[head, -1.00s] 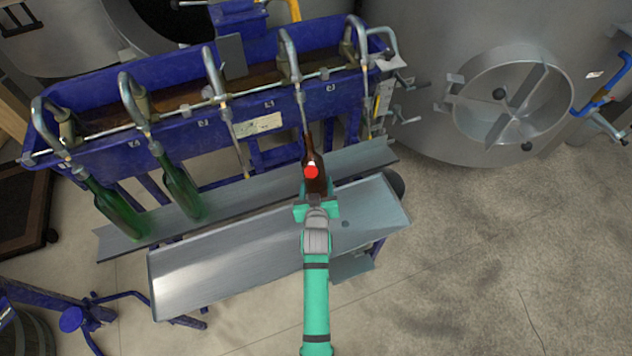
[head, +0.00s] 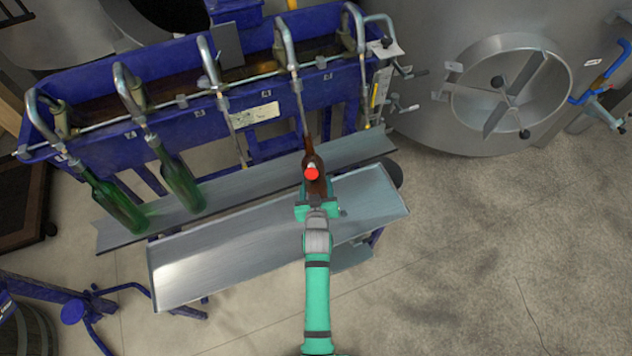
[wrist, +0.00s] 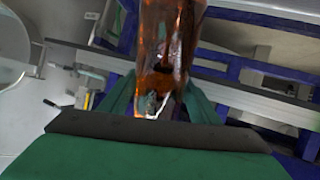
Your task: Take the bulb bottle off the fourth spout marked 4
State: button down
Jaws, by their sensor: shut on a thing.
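The amber-brown bottle (head: 313,160) hangs below the fourth spout (head: 284,48) from the left. The spout's thin tube runs down to the bottle's neck; I cannot tell whether its end is still inside. A round red spot shows on the bottle's body. My gripper (head: 316,203) is shut on the bottle from the near side. In the wrist view, the bottle's glass (wrist: 168,45) stands between my green fingers (wrist: 160,100), with a pale mark near its lower visible part. The spout's number mark is too small to read.
Two green bottles (head: 115,200) (head: 181,180) hang from the first two spouts at left. The third spout (head: 211,70) has no bottle. A metal shelf (head: 245,195) and sloped tray (head: 215,265) lie below. A steel tank (head: 450,60) stands at right; the floor in front is clear.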

jog(key=shift+s+d+f, duration=0.15)
jog(key=shift+s+f, duration=0.3)
jog(key=shift+f, duration=0.55)
jog(key=shift+s+d+f, duration=0.2)
jog(key=shift+s+f, duration=0.25)
jog(key=shift+f, duration=0.6)
jog(key=shift+s+d+f, duration=0.15)
jog(key=shift+s+f, duration=0.3)
jog(key=shift+f, duration=0.55)
jog(key=s+d+r, duration=0.2)
jog(key=s, duration=0.4)
jog(key=shift+s, duration=0.3)
